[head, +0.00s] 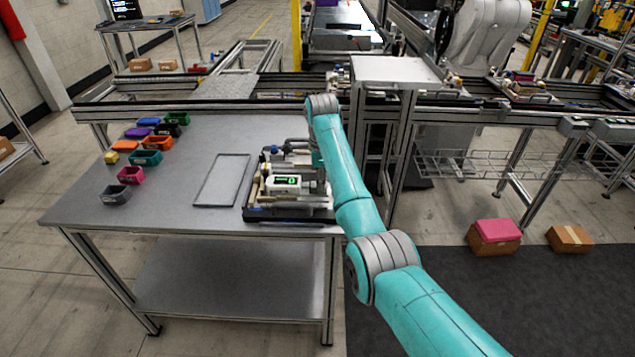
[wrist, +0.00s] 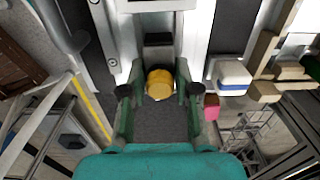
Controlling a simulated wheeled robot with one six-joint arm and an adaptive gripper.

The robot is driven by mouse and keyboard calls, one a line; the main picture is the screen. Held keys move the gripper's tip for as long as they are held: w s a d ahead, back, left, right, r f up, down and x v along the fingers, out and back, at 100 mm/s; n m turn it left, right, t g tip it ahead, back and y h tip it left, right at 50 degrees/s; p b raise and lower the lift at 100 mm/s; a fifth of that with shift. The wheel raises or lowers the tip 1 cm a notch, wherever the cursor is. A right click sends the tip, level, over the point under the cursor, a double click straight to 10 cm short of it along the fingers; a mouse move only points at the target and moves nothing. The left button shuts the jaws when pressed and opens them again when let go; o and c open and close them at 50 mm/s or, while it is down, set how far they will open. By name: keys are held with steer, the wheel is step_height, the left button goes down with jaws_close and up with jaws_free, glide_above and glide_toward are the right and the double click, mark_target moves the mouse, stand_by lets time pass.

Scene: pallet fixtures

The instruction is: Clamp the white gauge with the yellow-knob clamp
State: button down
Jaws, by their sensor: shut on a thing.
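The white gauge (head: 284,183), with a lit green display, sits on the pallet fixture at the table's right end. In the wrist view, the clamp's yellow knob (wrist: 159,84) lies between the two dark green fingers of my gripper (wrist: 160,93). My gripper is shut on the knob. Metal parts of the clamp show just beyond it. In the head view my arm covers the right side of the fixture, and the knob and fingertips cannot be made out. I cannot tell whether the clamp presses on the gauge.
The fixture's dark base (head: 290,214) lies near the table's front right edge. An empty grey tray (head: 222,180) lies to its left. Several coloured bins (head: 145,157) stand on the table's left part. A white-topped stand (head: 395,70) rises behind my arm.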

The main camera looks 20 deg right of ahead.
steer(key=shift+a, duration=0.1)
steer(key=shift+w+a, duration=0.2)
steer(key=shift+a, duration=0.35)
steer(key=shift+w+a, duration=0.2)
steer(key=shift+a, duration=0.4)
steer(key=c, duration=1)
jaws_free()
steer(key=shift+r, duration=4)
